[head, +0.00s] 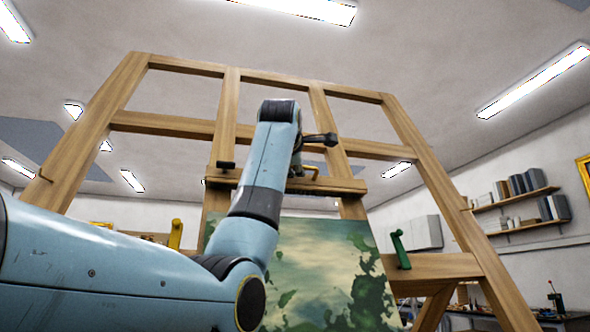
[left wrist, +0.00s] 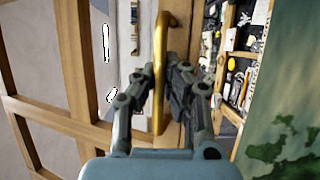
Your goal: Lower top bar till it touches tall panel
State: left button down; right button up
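The top bar (head: 345,186) is a wooden crosspiece on the easel with a brass handle (head: 314,172) on it. The tall panel (head: 325,262), painted with green foliage and pale sky, stands below it. A narrow gap shows between bar and panel. My left gripper (head: 298,165) is at the bar, partly hidden by my arm. In the left wrist view the brass handle (left wrist: 160,45) runs between its fingers, which look closed on it. The panel (left wrist: 290,110) is at right there, apart from the bar. My right gripper is not in view.
The easel's wooden frame (head: 410,135) rises around the panel. A green clamp (head: 399,250) stands right of the panel and a yellow one (head: 175,235) left. A black knob (head: 226,165) sits on the bar's left part. Wall shelves (head: 515,200) hang far right.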

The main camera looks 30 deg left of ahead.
pick_arm(q)
notch_tip(320, 180, down, 7)
jog(key=s+d+b, duration=0.2)
jog(key=b, duration=0.3)
jog(key=shift+d, duration=0.2)
jog(key=shift+f, duration=0.1)
jog(key=c, duration=1.6)
grip_release()
jog(key=shift+c, duration=0.2)
jog(key=v, duration=1.2)
